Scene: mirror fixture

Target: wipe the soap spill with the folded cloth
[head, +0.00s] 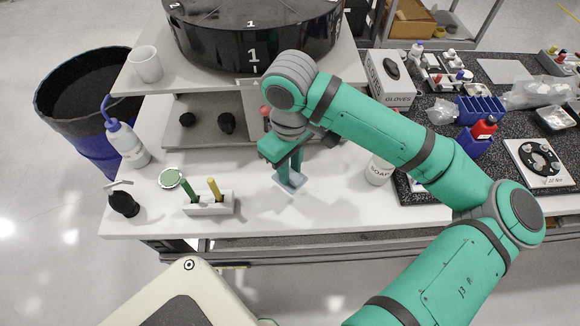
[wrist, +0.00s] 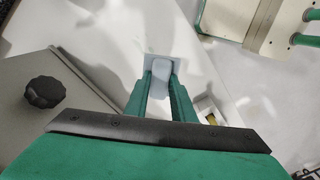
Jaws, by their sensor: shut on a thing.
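My gripper (head: 291,174) points down at the white bench top, right of the small pen holder. It is shut on the folded cloth (head: 290,184), a pale blue pad low at the bench surface. In the wrist view the cloth (wrist: 161,74) sits between the two green fingertips (wrist: 160,84). A thin, pale grey-blue square shows around and beyond it there; I cannot tell whether this is part of the cloth or something under it. I cannot make out the soap spill for certain against the white top.
A white jar labelled soap (head: 379,171) stands right of my gripper. The white holder (head: 209,205) with green and yellow handles is to the left, near the front edge. A wash bottle (head: 128,145) and a dark bottle (head: 123,204) stand farther left. A shelf is behind.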

